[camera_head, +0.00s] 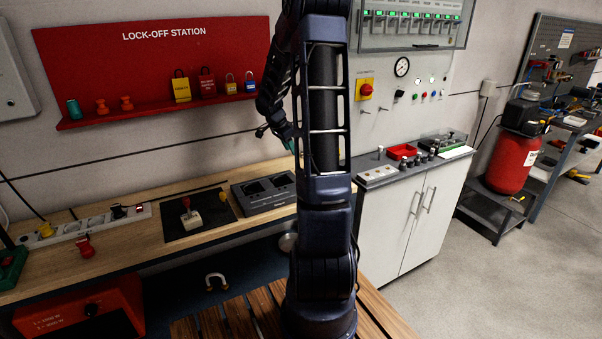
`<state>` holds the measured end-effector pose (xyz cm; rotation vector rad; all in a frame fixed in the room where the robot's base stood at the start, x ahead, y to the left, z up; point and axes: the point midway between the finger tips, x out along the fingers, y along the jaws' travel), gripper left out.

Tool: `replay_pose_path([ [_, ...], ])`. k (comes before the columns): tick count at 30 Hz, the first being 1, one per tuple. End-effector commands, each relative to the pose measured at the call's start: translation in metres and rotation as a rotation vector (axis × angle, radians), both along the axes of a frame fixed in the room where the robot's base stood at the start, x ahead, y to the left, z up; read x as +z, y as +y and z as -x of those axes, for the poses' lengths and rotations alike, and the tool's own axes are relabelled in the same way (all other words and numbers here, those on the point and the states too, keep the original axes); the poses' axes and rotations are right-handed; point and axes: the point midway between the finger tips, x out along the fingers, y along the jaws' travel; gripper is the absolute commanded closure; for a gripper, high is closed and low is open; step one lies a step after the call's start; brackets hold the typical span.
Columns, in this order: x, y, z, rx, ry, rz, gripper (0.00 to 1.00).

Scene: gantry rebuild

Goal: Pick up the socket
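My arm rises through the middle of the view, and its wrist bends left and down in front of the wall. My gripper (278,134) is above the back of the wooden bench, partly hidden by my own arm. Its fingers are too small and dark to tell open from shut. I cannot pick out one socket for certain. Several small dark upright pieces (420,158), possibly sockets, stand on the grey cabinet top, right of my arm and apart from my gripper. A white power strip (80,228) with outlets lies at the left of the bench.
The wooden bench (150,253) carries a black plate with a red-knobbed switch (191,215) and a dark tray (264,191). A red lock-off board (160,70) hangs behind. A red tray (403,151) and a pale block (377,176) sit on the cabinet.

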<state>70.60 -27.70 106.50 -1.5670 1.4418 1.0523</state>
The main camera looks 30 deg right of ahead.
Motion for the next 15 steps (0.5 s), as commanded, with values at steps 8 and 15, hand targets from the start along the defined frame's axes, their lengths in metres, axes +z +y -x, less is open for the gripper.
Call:
replay_pose_path([
  [8,-0.027,-0.013,-0.003,-0.022,-0.002,-0.001,0.6],
  [15,-0.053,-0.023,-0.004,-0.02,-0.004,-0.001,0.6],
])
